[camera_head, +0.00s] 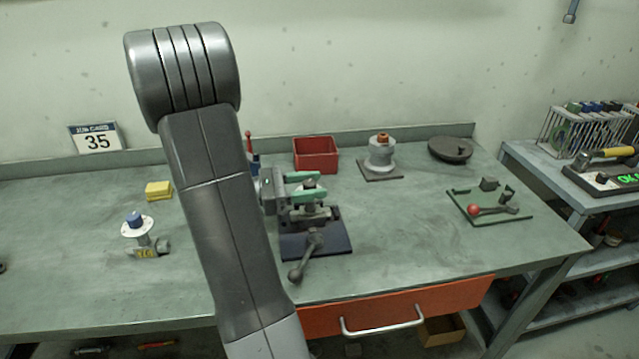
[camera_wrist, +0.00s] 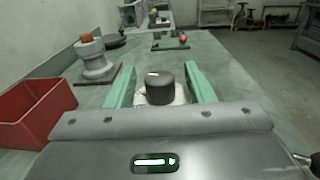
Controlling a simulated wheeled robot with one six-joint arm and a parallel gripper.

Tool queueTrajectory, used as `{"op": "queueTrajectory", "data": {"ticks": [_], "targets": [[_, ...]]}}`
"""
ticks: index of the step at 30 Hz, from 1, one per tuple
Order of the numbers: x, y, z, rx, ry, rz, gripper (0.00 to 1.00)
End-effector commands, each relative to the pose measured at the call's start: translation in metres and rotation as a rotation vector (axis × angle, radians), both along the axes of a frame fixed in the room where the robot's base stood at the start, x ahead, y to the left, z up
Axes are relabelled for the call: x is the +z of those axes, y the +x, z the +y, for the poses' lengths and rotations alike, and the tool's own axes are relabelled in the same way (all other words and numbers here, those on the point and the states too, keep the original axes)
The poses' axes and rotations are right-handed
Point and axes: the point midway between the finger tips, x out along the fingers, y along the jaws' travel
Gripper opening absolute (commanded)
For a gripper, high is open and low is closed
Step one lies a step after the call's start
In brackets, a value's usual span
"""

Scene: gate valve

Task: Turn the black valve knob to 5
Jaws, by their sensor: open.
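The black knob (camera_wrist: 160,88) stands upright between my fingers in the wrist view, with a short white mark on its top. A pale plate shows beneath it, but no numbers are readable. In the head view the knob (camera_head: 309,183) is small and partly hidden by my gripper. My gripper (camera_head: 318,184) has two green fingers and is open, with one finger on each side of the knob. In the wrist view my gripper (camera_wrist: 160,78) shows a gap on both sides of the knob. The knob sits above a grey clamp (camera_head: 314,242) on a dark blue base.
A red bin (camera_head: 316,154) and a grey flange with an orange-brown knob (camera_head: 382,152) stand behind. A blue-knobbed valve (camera_head: 137,226) and yellow block (camera_head: 158,190) lie left. A green board with a red-balled lever (camera_head: 474,210) lies right. The orange drawer (camera_head: 400,305) is below.

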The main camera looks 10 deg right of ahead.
Motion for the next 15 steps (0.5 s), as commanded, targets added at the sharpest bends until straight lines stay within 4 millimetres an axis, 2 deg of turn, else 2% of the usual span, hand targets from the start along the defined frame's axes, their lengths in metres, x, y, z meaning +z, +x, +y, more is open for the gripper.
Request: {"op": "queueTrajectory", "data": {"ticks": [6, 15], "targets": [[0.0, 0.0, -0.017, -0.001, 0.0, 0.0, 0.48], [0.0, 0.001, -0.02, 0.001, 0.001, -0.001, 0.48]]}}
